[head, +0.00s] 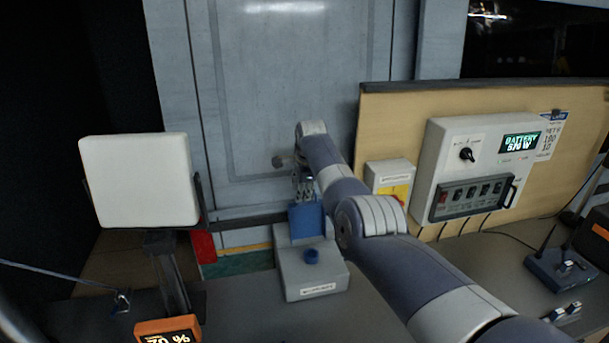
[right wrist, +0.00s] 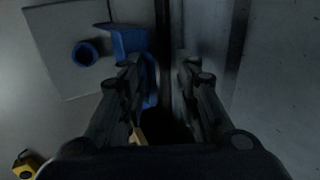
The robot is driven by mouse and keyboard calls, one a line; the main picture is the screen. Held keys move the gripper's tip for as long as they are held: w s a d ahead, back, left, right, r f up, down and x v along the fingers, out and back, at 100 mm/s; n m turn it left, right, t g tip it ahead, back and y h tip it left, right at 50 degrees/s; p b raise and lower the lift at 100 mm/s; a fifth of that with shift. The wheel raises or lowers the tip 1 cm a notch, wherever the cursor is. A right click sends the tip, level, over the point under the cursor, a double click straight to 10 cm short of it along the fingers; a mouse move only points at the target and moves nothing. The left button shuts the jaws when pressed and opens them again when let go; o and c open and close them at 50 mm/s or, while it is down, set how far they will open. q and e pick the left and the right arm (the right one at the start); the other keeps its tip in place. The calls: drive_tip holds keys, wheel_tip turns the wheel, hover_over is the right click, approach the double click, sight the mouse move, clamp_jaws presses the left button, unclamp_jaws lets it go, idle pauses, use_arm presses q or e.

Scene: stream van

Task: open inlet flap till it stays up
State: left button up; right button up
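A grey inlet box (head: 300,280) with a white label stands on the counter against the wall. A round blue socket (head: 311,257) is on its top; it also shows in the right wrist view (right wrist: 86,53). The blue flap (head: 306,222) appears to stand up at the box's rear edge. My right gripper (head: 303,188) points down just above and behind it. In the right wrist view the fingers are apart, with the flap (right wrist: 127,41) at the left finger and partly hidden by it. I cannot tell whether they touch. My left gripper is not in view.
A yellow-and-white switch box (head: 391,180) and a battery panel (head: 478,165) are at the right. A white square panel (head: 140,180) on a stand is at the left, above an orange display (head: 167,330).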

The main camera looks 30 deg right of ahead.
drive_tip(key=v, duration=1.2)
drive_tip(key=shift+s+f, duration=0.1)
drive_tip(key=shift+f, duration=0.1)
